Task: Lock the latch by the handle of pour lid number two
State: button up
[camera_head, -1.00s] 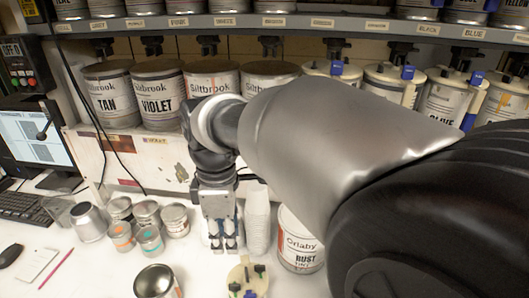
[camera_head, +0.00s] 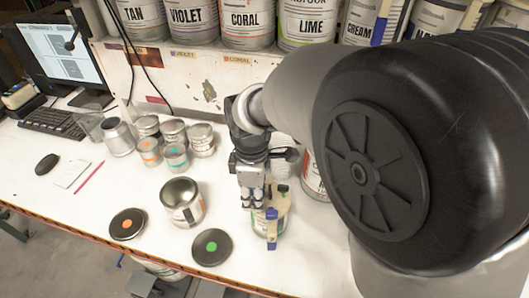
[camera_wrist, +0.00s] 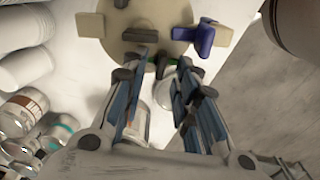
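A can with a round tan pour lid (camera_head: 280,205) stands on the white counter at the lower middle of the head view. The lid (camera_wrist: 150,18) also shows at the top of the wrist view, cut off by the frame edge. It carries a blue latch piece (camera_wrist: 201,38), tan tabs and dark pieces at its rim. A blue piece (camera_head: 271,226) hangs at the can's front in the head view. My gripper (camera_head: 253,197) points down at the lid's left side. In the wrist view its fingers (camera_wrist: 160,62) are apart, close to the lid's edge; contact is unclear.
An open empty can (camera_head: 183,203) and two dark round lids, one orange-dotted (camera_head: 127,224) and one green-dotted (camera_head: 211,247), lie left of my gripper. Several small cans stand behind. A Rust can (camera_head: 312,178) stands close on the right, partly hidden by my arm. The shelf holds large labelled cans.

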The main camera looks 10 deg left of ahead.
jog(key=shift+f, duration=0.2)
grip_shut()
dwell(0.3)
